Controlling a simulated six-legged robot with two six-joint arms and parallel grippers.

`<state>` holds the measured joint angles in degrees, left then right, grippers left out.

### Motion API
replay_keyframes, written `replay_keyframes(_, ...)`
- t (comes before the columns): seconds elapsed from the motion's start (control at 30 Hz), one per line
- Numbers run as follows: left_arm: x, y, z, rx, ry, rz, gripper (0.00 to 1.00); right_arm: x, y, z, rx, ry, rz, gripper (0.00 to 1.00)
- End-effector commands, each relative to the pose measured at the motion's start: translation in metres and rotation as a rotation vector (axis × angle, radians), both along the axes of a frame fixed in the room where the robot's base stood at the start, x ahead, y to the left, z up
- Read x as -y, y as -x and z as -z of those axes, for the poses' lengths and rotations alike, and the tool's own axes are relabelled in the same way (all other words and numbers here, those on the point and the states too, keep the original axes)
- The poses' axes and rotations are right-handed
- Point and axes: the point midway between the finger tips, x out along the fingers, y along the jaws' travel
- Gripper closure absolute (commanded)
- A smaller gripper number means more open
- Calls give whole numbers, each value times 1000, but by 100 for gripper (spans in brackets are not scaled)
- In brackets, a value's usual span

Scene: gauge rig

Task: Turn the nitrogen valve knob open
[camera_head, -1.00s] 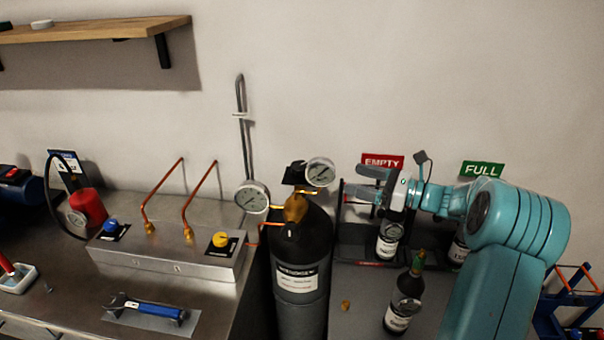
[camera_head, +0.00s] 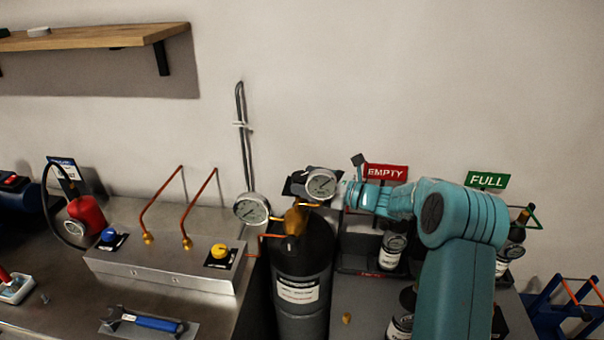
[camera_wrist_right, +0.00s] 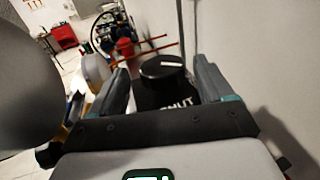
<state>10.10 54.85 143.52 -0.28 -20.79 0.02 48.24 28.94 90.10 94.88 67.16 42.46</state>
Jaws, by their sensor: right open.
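The nitrogen valve knob (camera_wrist_right: 163,70) is round and black with a white mark on top. In the right wrist view it sits between the two fingers of my right gripper (camera_wrist_right: 158,78), which is open around it. Part of a "SHUT" label (camera_wrist_right: 178,103) shows just below the knob. I cannot tell whether the fingers touch the knob. In the head view the dark gas cylinder (camera_head: 302,262) stands upright with a brass valve (camera_head: 296,218) on top. My right gripper is largely hidden there behind the round gauge (camera_head: 321,184). My left gripper is not in view.
A second gauge (camera_head: 251,209) is left of the cylinder. A steel box (camera_head: 165,267) with a blue knob (camera_head: 108,235) and a yellow knob (camera_head: 219,251) stands on the bench. A blue-handled wrench (camera_head: 150,321) lies in front. Dark bottles (camera_head: 392,249) stand right, near the "EMPTY" sign (camera_head: 386,173).

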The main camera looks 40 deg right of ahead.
Motion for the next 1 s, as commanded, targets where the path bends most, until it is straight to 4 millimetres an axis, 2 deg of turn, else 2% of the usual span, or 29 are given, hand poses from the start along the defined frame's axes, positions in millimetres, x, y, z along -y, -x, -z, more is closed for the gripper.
replay_keyframes(0.1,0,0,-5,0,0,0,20,-4,-14,-1,-1,0,-1,20)
replay_keyframes(0.2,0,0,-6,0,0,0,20,-6,-20,0,0,0,-1,20)
replay_keyframes(0.47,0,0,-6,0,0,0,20,-6,-22,1,0,0,1,20)
replay_keyframes(0.5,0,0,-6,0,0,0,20,-6,-22,1,0,0,1,23)
replay_keyframes(0.63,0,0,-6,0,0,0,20,-6,-22,1,0,0,1,65)
replay_keyframes(0.67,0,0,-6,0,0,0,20,-6,-22,1,-1,0,1,71)
replay_keyframes(1.0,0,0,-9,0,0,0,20,-5,-22,0,1,3,-42,71)
